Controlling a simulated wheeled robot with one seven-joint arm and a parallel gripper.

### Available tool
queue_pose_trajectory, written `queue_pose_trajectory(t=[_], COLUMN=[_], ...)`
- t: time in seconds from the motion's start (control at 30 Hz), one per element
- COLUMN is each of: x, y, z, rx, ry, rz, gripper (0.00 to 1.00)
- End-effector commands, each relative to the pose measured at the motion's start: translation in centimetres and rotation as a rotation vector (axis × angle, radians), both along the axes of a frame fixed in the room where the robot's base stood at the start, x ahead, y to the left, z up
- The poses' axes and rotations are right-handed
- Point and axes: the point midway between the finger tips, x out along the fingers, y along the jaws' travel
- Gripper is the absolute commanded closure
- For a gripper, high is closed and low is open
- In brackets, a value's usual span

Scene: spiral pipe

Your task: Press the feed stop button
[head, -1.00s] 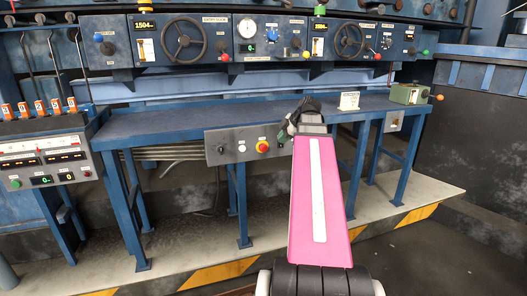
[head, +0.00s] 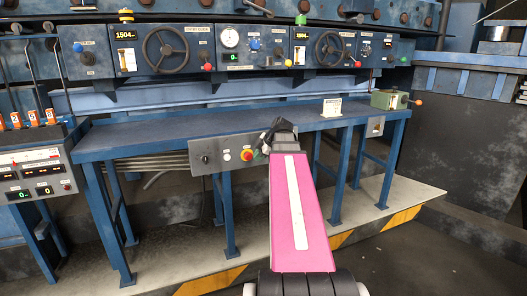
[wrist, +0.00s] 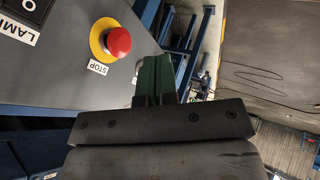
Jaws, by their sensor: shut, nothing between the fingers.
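A red mushroom button on a yellow collar (head: 247,155) sits on a grey panel (head: 211,157) under the front edge of the blue bench. In the wrist view the red button (wrist: 118,42) is at the upper middle, with a label reading STOP below it; no word "feed" is legible. My gripper (head: 266,141) is just right of the button in the head view, its fingertips small and dark there. In the wrist view its green fingers (wrist: 152,62) are together and empty, right of the button and apart from it in the picture. The depth gap is unclear.
A switch labelled LAMP (wrist: 28,8) is on the same panel. The blue bench (head: 180,133) runs above it, with a white sign (head: 331,107) and a green box (head: 389,99) on top. A left console (head: 40,173) has another red button (head: 66,187).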

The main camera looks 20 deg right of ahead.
Motion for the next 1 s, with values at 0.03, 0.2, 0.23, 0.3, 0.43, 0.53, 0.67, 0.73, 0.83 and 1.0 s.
queue_pose_trajectory(t=[0.03,0.2,0.23,0.3,0.43,0.53,0.67,0.73,0.83,1.0], x=[0.5,2.3,2.9,3.8,4.9,5.3,5.4,5.4,5.4,6.2], y=[0.3,1.0,0.9,0.9,0.8,0.8,0.8,0.8,0.9,0.8], z=[-0.7,-2.3,-2.2,-2.2,-2.2,-2.2,-2.2,-2.2,-2.2,-2.2], rx=[0.001,-0.001,-0.001,-0.001,0.0,0.0,0.0,0.0,0.0,0.0], ry=[0.002,-0.001,-0.002,-0.002,-0.003,-0.002,-0.002,-0.002,-0.002,-0.002], rz=[0.001,0.0,0.0,0.0,-0.001,-0.002,-0.002,-0.002,-0.002,-0.001], gripper=[1.0,1.0,1.0,1.0,1.0,1.0,1.0,1.0,1.0,1.0])
